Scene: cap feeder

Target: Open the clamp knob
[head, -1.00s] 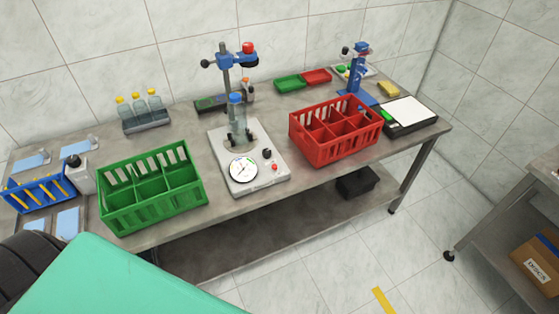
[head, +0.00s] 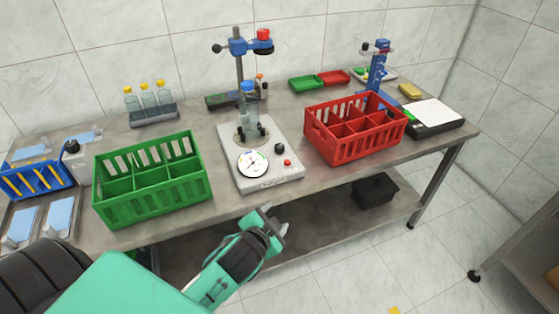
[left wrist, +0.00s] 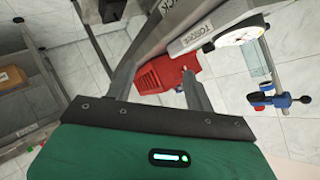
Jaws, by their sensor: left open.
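The tester (head: 270,180) stands mid-bench with a dial (head: 252,163), a small black knob (head: 252,148) and a red button (head: 287,162) on its front. A blue-capped bottle (head: 248,108) stands upright between dark pegs on it. A post behind carries a blue head (head: 241,47) with a red top knob (head: 264,34). The frames do not label which knob is the clamp knob. My left gripper (head: 275,222) is open and empty, in front of the bench edge below the tester. In the left wrist view the tester's dial (left wrist: 238,30) shows at upper right, beyond the fingers.
A green crate (head: 150,203) stands left of the tester, a red crate (head: 355,153) right of it. Capped bottles in a rack (head: 153,119) stand behind left. A black bin (head: 375,190) is on the lower shelf. The bench front before the tester is clear.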

